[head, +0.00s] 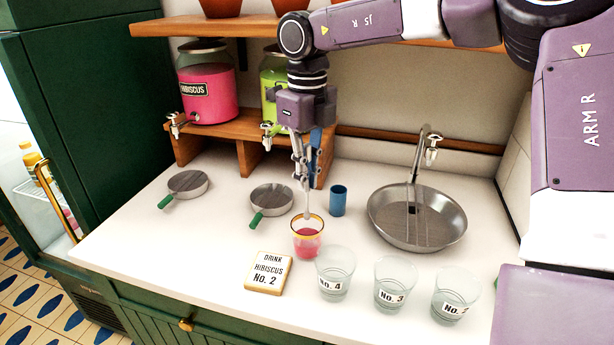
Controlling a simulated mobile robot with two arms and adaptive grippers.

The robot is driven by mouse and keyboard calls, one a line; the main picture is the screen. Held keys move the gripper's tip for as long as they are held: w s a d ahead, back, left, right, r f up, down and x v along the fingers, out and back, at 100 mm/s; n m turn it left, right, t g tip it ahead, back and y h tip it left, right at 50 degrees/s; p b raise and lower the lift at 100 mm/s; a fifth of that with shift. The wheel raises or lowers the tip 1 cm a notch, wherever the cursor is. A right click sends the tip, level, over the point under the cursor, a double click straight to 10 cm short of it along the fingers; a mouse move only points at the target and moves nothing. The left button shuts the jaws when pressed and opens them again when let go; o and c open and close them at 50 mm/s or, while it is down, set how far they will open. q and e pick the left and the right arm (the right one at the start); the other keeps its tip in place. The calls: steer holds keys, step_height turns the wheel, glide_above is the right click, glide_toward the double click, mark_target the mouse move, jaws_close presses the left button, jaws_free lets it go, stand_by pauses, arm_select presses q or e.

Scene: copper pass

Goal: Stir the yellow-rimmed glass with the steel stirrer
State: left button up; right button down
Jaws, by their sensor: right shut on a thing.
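The yellow-rimmed glass (307,240) stands upright on the white counter in the head view, with reddish-pink liquid in its lower part. My right gripper (303,172) is above the glass, pointing down, shut on the steel stirrer (307,203). The stirrer hangs nearly upright, and its lower end shows at the glass's rim. I cannot tell whether it is inside the glass or behind it. My left gripper is not in view.
A blue cup (338,200) stands close behind the glass. Glasses labelled No. 4 (333,285), No. 3 (394,296) and another (455,308) stand to the right. A drink card (268,283) lies front left. Two small pans (188,184) (272,198) and a sink (375,215) flank the glass.

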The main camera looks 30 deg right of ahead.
mark_target(307, 154)
steer(key=shift+r+p, duration=2)
steer(key=shift+r, duration=0.55)
steer(key=shift+f, duration=0.1)
